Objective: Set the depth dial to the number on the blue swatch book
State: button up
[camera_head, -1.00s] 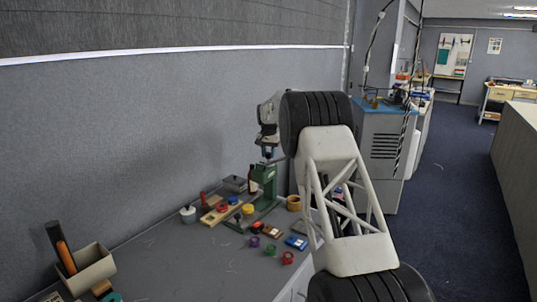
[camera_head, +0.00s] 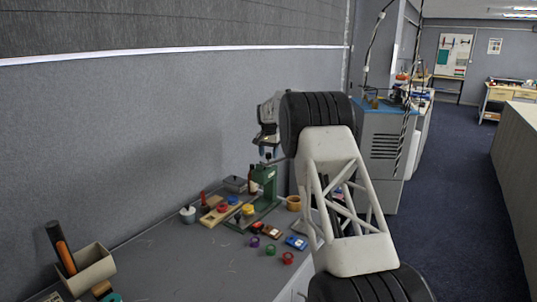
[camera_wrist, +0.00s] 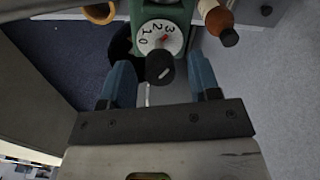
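The depth dial (camera_wrist: 151,34) is a white disc with dark numbers, 0, 1, 2 and 3 among them, and a small red mark, on the green press (camera_wrist: 182,12). A black knob (camera_wrist: 160,67) with a white line stands in front of it. My gripper (camera_wrist: 161,88) is open, with one blue finger on each side of the knob and gaps showing. In the head view my gripper (camera_head: 266,152) is at the top of the green press (camera_head: 264,178). The blue swatch book (camera_head: 296,242) lies on the table near its right edge; its number is too small to read.
An orange-brown swatch book (camera_head: 271,232) and several coloured rings lie near the blue book. A wooden block (camera_head: 218,212) with coloured pieces lies left of the press. A brown bottle (camera_wrist: 217,18) stands close beside the press. The table's front left (camera_head: 190,265) is mostly clear.

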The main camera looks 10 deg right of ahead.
jog(key=shift+r, duration=3.9)
